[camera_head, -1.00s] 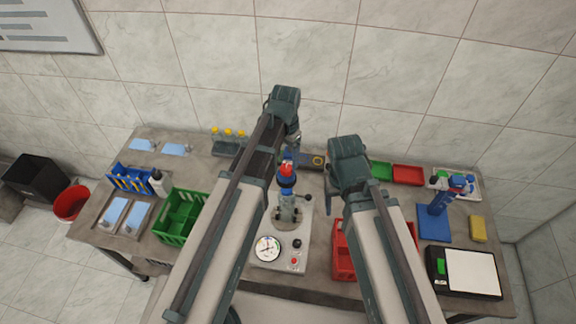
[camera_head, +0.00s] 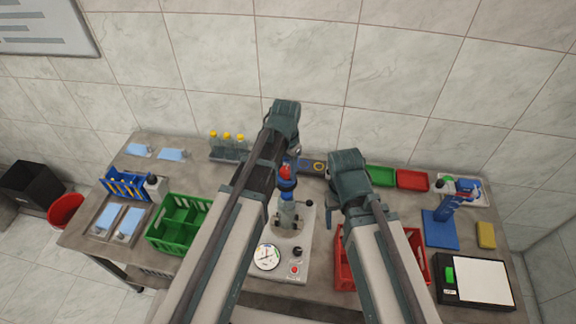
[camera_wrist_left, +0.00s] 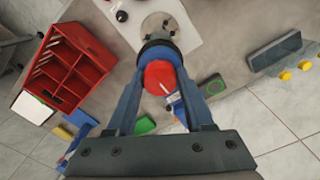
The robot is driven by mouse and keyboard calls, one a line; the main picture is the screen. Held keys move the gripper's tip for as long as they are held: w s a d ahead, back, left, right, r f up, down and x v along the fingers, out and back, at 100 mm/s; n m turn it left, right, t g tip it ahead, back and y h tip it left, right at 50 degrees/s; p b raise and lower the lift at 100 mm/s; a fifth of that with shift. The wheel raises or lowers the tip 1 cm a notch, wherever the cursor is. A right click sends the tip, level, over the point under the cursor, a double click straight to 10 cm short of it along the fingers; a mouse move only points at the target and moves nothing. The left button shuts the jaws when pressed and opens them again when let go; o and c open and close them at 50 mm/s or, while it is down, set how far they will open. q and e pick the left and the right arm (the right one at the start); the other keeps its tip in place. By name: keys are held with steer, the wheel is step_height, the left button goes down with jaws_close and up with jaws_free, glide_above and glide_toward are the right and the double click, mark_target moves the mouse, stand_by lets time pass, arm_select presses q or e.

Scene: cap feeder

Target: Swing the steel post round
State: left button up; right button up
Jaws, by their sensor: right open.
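The steel post (camera_head: 287,216) stands upright on the light base plate (camera_head: 267,288) in the middle of the bench, under a black collar and a red top (camera_head: 286,171). My left gripper (camera_wrist_left: 160,52) reaches down over it. In the left wrist view its two blue-grey fingers straddle the red top (camera_wrist_left: 158,77) and close in on the black collar (camera_wrist_left: 158,47) from both sides. My right gripper (camera_head: 333,198) hangs to the right of the post, mostly hidden under its own arm, open and apart from the post.
The base plate carries a dial gauge (camera_head: 266,256) and knobs. A green crate (camera_head: 170,236) stands left, a red crate (camera_head: 345,270) right, partly behind my right arm. Bottles with yellow caps (camera_head: 228,146) stand at the back.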

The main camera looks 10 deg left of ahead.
arm_select(q)
steer(key=c, duration=0.5)
steer(key=shift+w+d+n, duration=0.2)
steer(key=shift+d+n, duration=0.95)
steer(key=shift+n, duration=0.35)
steer(key=shift+d, duration=0.1)
steer(key=shift+w+d+n, duration=0.25)
steer(key=shift+d+n, duration=0.25)
steer(key=shift+n, duration=0.3)
steer(key=shift+w+d+n, duration=0.25)
steer(key=shift+d+n, duration=0.25)
steer(key=shift+n, duration=0.3)
